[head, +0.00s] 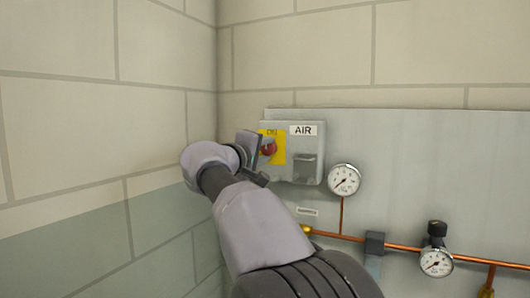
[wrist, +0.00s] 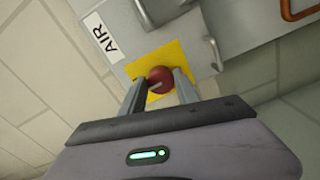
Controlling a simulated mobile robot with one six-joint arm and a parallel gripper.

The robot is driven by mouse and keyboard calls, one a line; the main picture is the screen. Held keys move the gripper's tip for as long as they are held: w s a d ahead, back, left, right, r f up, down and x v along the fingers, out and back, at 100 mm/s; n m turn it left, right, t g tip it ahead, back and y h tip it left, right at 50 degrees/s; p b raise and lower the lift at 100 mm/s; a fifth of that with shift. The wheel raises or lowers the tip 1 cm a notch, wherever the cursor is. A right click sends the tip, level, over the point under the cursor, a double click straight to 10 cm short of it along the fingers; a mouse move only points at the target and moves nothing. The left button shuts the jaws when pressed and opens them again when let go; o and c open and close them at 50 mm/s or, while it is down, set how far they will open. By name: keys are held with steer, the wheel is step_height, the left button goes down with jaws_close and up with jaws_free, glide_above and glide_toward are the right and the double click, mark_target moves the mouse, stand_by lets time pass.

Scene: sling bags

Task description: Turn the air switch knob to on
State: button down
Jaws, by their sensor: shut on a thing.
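The air switch is a grey box (head: 308,167) with an AIR label (head: 303,130), fixed to the wall panel. Its red knob (head: 268,147) sits on a yellow plate (head: 279,150) at the box's left side. In the wrist view the red knob (wrist: 160,80) lies between the fingers, with a pale mark pointing to the lower left, and the yellow plate (wrist: 183,52) shows behind it. My gripper (wrist: 161,88) is shut on the knob; it also shows in the head view (head: 263,160). My gripper hides part of the plate and its lettering.
A gauge (head: 344,180) sits just right of the box. Copper pipe (head: 400,248) and a second gauge (head: 436,262) run lower right. A tiled wall (head: 90,130) meets the corner close on the left. The panel (head: 440,160) is bare to the upper right.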

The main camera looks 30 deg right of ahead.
steer(key=c, duration=0.9)
jaws_free()
steer(key=p+v, duration=0.1)
steer(key=v, duration=1.6)
steer(key=shift+p, duration=0.4)
steer(key=shift+s+a, duration=0.15)
